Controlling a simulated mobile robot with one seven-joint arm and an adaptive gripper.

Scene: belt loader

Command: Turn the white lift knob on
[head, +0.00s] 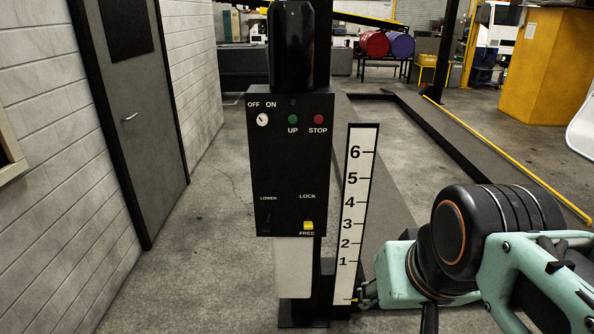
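The white lift knob (262,119) is a small round white dial at the upper left of the black control panel (290,170) in the head view. It sits under the printed words OFF and ON, with a small dark mark on its face near the OFF side. A green UP button (293,119) and a red STOP button (319,119) are to its right. Nothing covers the knob. I cannot make out my gripper's fingers in this view, and nothing is seen touching the knob.
A yellow LOCK/FREE switch (308,226) and a LOWER lever (267,218) are low on the panel. A white numbered scale (351,215) stands to its right. Floor to the panel's left is clear up to the grey door (135,120).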

